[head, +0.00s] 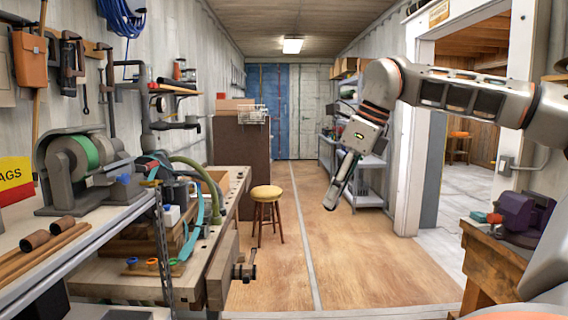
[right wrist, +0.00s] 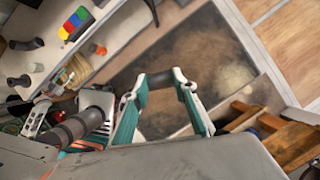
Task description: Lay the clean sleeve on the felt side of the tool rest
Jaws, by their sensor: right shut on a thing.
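My right gripper (head: 336,194) hangs in the air over the floor aisle in the head view, pointing down and slightly left. My left gripper is not in view.
A wooden workbench (head: 228,262) with a vise stands at left, behind a shelf holding a bench grinder (head: 85,160) and wooden rollers (head: 62,227). A yellow-topped stool (head: 267,194) stands beside it. A purple vise (head: 517,212) is on the right bench. The middle floor is clear.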

